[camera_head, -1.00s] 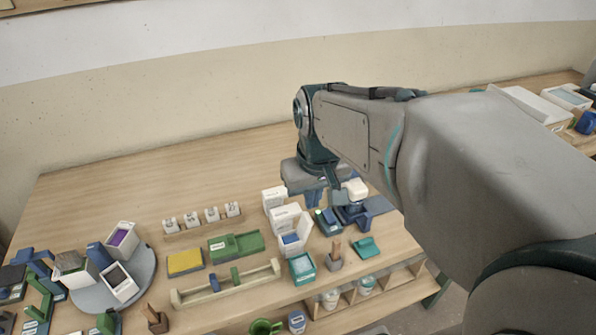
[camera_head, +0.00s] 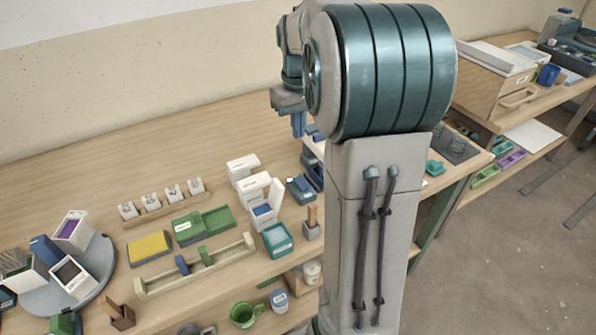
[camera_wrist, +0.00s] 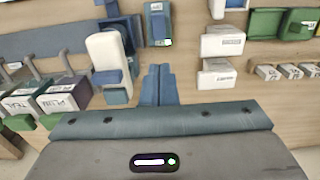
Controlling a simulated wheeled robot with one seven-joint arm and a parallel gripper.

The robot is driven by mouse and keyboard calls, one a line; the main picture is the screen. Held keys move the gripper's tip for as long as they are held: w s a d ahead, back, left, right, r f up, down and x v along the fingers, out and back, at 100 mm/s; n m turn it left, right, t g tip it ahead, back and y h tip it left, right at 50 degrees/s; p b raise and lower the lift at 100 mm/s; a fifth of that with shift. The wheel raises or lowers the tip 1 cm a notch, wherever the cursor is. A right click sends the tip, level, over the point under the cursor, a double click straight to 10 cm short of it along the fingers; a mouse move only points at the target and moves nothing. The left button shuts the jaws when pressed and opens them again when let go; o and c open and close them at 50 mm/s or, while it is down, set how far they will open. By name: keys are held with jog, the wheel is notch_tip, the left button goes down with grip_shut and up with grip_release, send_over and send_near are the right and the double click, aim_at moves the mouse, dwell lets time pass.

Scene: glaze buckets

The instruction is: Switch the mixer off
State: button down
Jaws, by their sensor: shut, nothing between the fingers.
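What looks like the mixer, a blue machine with a white upper part (camera_wrist: 106,58), stands left of my gripper in the wrist view. In the head view only a blue edge of it (camera_head: 313,165) shows; my arm hides the rest. I cannot make out its switch or whether it is running. My gripper (camera_head: 299,124) is in the air above the back of the bench. Its blue fingers (camera_wrist: 158,84) are together and empty in the wrist view, apart from the machine in the picture.
White boxes (camera_head: 255,187) and a small blue device (camera_head: 300,188) stand close by. A teal container (camera_head: 277,240) is in front. A rack of small white blocks (camera_head: 163,201) and a green box (camera_head: 203,225) lie left. The back left of the bench is clear.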

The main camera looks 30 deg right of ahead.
aim_at(298, 180)
notch_tip(298, 180, down, 14)
jog(key=shift+f+b, duration=0.1)
jog(key=shift+b, duration=0.35)
dwell(0.4)
